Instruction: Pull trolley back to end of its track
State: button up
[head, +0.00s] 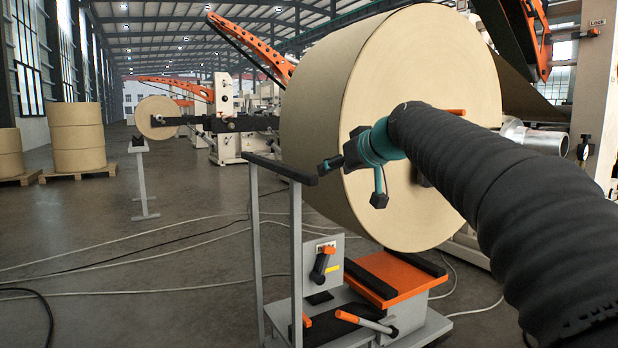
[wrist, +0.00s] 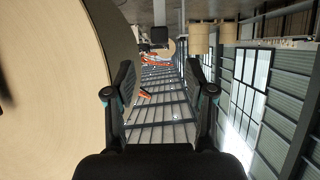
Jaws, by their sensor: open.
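The trolley (head: 415,277) stands low in the middle of the head view. It has an orange top with black pads, a grey box with a black lever, and a grey upright frame with a black handle bar (head: 265,168). My gripper (head: 352,170) is in front of the big paper roll's face, above the trolley and to the right of the handle bar, apart from it. In the wrist view my gripper (wrist: 160,85) is open, with nothing between its fingers. The trolley's track is not clearly visible.
The big kraft roll (head: 315,115) is just behind and above the trolley; I cannot tell whether they touch. It fills the left of the wrist view (wrist: 50,90). Cables (head: 130,245) cross the floor at left. Stacked rolls (head: 77,135) stand far left.

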aim_at(307, 173)
jog(key=shift+y, duration=0.3)
jog(key=x, duration=0.5)
jog(key=r+p+x, duration=0.1)
jog(key=x, duration=0.4)
jog(key=w+r+p+x, duration=0.1)
jog(key=x, duration=0.4)
jog(key=shift+a, duration=0.1)
grip_shut()
